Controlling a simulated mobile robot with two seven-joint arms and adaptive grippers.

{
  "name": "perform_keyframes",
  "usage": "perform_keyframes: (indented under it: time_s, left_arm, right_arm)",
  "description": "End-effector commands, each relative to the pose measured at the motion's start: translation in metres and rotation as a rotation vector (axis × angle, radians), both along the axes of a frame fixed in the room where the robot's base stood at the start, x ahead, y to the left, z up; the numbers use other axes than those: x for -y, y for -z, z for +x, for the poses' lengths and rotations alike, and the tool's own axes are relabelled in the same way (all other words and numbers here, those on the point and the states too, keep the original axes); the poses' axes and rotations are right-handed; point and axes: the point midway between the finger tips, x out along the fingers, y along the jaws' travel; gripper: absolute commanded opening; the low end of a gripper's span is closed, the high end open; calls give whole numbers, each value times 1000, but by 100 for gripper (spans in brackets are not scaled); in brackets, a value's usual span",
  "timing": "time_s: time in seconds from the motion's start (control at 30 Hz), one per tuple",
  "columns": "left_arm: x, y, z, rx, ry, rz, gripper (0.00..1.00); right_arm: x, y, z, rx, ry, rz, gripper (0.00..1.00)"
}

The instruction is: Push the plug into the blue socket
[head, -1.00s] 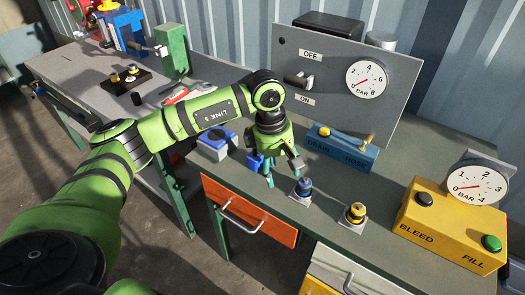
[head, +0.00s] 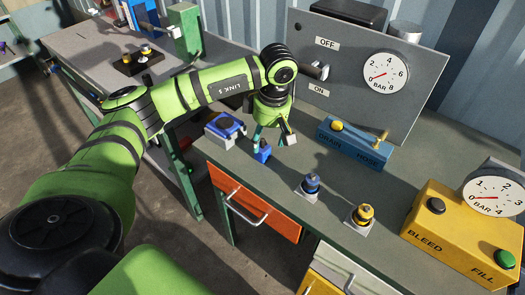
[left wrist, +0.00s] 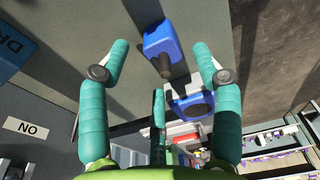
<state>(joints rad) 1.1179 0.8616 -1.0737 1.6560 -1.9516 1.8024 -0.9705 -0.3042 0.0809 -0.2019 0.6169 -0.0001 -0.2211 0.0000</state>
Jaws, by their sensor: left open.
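The plug appears to be a small blue block with a dark round stub (head: 262,153), standing on the bench near its front edge. It also shows at the top middle of the left wrist view (left wrist: 161,45). The blue socket appears to be the grey box with a blue top (head: 224,128), left of and behind the plug; it also shows below the plug in the left wrist view (left wrist: 191,104). My left gripper (head: 273,136) is open and empty, its fingers just above and behind the plug in the head view. In the left wrist view its fingertips (left wrist: 163,73) are spread wide. My right gripper is out of view.
A blue fitting (head: 310,186) and a yellow fitting (head: 362,214) stand on the bench to the right. Behind are a blue drain/hose block (head: 352,148) and a grey gauge panel (head: 350,75). A yellow bleed/fill box (head: 455,232) stands at far right.

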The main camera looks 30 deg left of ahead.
Motion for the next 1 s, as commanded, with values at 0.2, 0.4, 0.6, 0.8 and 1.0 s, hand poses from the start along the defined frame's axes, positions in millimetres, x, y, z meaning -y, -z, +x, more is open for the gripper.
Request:
perform_keyframes:
  time_s: [0.2,0.4,0.6,0.8,1.0]
  left_arm:
    - [-2,6,-1,-3,-1,-1,65]
    - [-10,36,-2,-4,-1,-1,65]
    - [-11,51,-1,0,0,-1,65]
    - [-11,51,-1,1,0,-1,65]
    - [-11,51,-1,1,0,-1,29]
  right_arm:
    - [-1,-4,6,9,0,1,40]
    - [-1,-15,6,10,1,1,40]
    - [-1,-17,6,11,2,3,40]
    - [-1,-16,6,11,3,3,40]
    - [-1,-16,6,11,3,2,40]
